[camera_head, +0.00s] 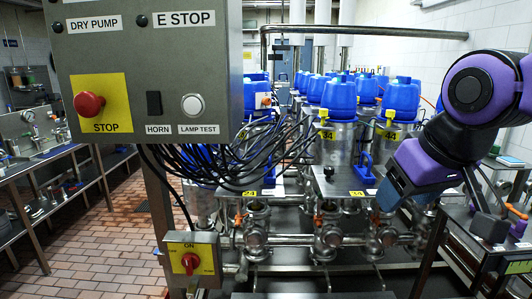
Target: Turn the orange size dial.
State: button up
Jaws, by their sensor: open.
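A small orange part (514,211), which looks like the orange size dial, shows at the right edge on top of a metal bench unit (490,262). It is small and partly hidden, so its setting cannot be read. My purple arm comes in from the upper right and bends down over this unit. My gripper (496,219), dark and partly hidden by my wrist, points down close beside the orange part. Its jaws are open and I see nothing between them. I cannot tell whether it touches the orange part.
A grey control box (146,72) with a red stop button (89,104) hangs at the upper left. Blue-topped containers (339,98), pipes and smaller orange valve handles (318,222) fill the middle. A yellow-plated red switch (190,262) is low down. Tiled floor (95,255) is clear at the left.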

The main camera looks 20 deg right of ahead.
aim_at(266, 101)
jog(key=i+l+u, duration=0.45)
jog(key=i+l, duration=0.2)
jog(key=i, duration=0.2)
